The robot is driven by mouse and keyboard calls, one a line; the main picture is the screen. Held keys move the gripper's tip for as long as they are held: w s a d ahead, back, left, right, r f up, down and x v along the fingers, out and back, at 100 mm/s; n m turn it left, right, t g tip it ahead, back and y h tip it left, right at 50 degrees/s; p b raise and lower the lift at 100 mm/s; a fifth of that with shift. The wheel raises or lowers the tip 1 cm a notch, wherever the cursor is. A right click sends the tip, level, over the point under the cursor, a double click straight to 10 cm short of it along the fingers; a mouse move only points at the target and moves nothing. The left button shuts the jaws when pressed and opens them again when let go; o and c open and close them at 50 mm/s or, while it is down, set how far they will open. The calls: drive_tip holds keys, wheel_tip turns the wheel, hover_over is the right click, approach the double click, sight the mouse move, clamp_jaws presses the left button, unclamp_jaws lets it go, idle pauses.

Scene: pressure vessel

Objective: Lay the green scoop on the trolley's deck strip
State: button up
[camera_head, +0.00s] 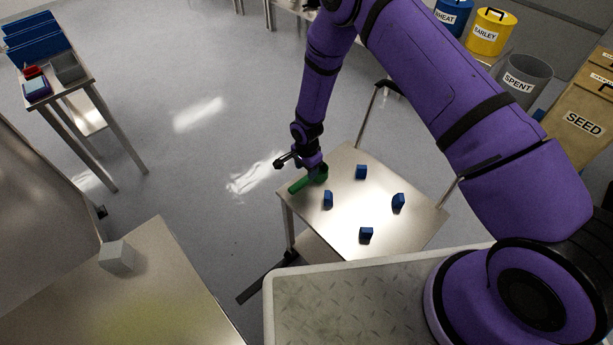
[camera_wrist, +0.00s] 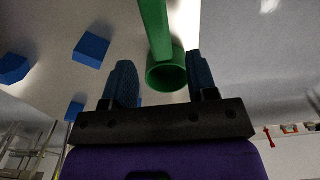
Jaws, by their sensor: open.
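The green scoop (camera_head: 300,185) shows at the left edge of the trolley's steel deck (camera_head: 345,225), its handle pointing toward the front-left corner. I cannot tell whether its whole length rests on the deck. My gripper (camera_head: 311,166) is right over the cup end, pointing down. In the wrist view the scoop's round cup (camera_wrist: 166,74) lies between the two spread fingers of my gripper (camera_wrist: 163,80), with a small gap visible toward the right finger. The handle runs away to the top of that view. No separately marked strip can be made out on the deck.
Several blue blocks, one of them nearest the scoop (camera_head: 328,199), stand spread over the deck. Blocks also show left of the fingers in the wrist view (camera_wrist: 91,49). A table with a grey block (camera_head: 117,257) is at lower left. Labelled bins (camera_head: 490,32) stand at upper right.

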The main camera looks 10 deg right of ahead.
drive_tip(key=shift+r, duration=2.75)
wheel_tip(320, 180, up, 17)
drive_tip(key=n+t, duration=0.1)
drive_tip(key=n, duration=0.1)
hover_over(306, 178)
drive_tip(key=w+d, duration=0.3)
drive_tip(key=d, duration=0.2)
drive_tip(key=s+d+r+n, duration=0.15)
drive_tip(key=d+r, duration=0.25)
drive_tip(key=r, duration=0.7)
drive_tip(key=s+d+r+n+t, duration=0.1)
drive_tip(key=s+d+r, duration=0.25)
drive_tip(key=r, duration=0.45)
drive_tip(key=s+d+r+n+t, duration=0.1)
drive_tip(key=s+d+r, duration=0.2)
drive_tip(key=s+r, duration=0.35)
drive_tip(key=s+d+r+n+t, duration=0.1)
drive_tip(key=s+d+r, duration=0.3)
drive_tip(key=s, duration=0.7)
drive_tip(key=s+d+r+n+t, duration=0.1)
drive_tip(key=s+d+r+n, duration=0.3)
drive_tip(key=s+r, duration=0.3)
drive_tip(key=shift+s+r, duration=0.4)
drive_tip(key=shift+s, duration=2.35)
drive_tip(key=shift+c, duration=0.2)
